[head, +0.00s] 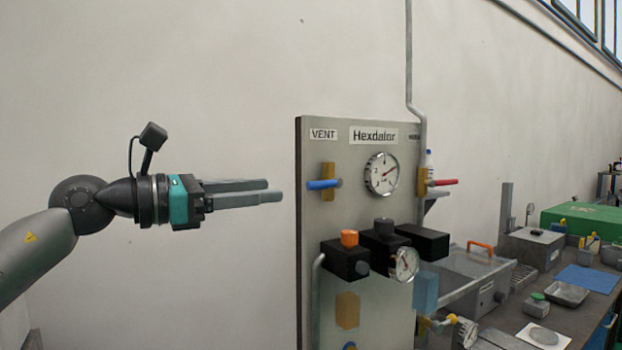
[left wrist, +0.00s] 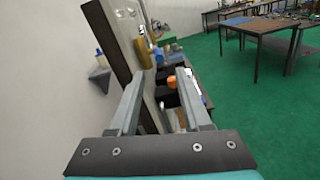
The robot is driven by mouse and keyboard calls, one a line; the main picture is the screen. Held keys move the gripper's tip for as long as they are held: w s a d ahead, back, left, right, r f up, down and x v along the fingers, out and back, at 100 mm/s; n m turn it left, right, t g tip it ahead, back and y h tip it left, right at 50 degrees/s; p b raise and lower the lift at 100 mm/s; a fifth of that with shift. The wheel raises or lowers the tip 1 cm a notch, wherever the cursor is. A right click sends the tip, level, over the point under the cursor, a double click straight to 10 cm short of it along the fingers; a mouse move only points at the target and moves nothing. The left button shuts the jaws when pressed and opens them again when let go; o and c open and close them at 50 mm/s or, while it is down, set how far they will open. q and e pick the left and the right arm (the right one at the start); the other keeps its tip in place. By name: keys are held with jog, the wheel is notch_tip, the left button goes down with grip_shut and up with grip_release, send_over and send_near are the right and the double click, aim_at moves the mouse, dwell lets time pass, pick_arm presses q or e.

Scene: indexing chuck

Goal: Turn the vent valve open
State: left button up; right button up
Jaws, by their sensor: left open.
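The vent valve (head: 324,184) sits at the upper left of the grey panel (head: 310,230), under the VENT label (head: 323,134). It has a brass body and a blue lever lying about level, its end towards the left. My left gripper (head: 275,190) is open and empty in the head view, pointing right at about lever height. Its fingertips are left of the panel and apart from the lever. In the left wrist view the two fingers (left wrist: 156,95) stand apart with the panel's edge showing between them. My right gripper is not in view.
The panel also carries a gauge (head: 382,174), an orange knob (head: 349,238) on a black block, and a second gauge (head: 403,264). A red-handled valve (head: 440,183) is at the right edge. A cluttered bench (head: 510,315) stands right. Bare wall lies behind my left arm.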

aim_at(311, 186)
pick_arm(q)
jog(key=p+x, duration=0.2)
jog(key=x, duration=0.6)
jog(key=shift+w+d, duration=0.25)
jog(key=shift+w, duration=0.1)
jog(key=shift+w+d, duration=0.2)
jog(key=shift+d, duration=0.05)
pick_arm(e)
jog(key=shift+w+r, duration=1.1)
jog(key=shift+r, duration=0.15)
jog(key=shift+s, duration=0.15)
pick_arm(q)
grip_shut()
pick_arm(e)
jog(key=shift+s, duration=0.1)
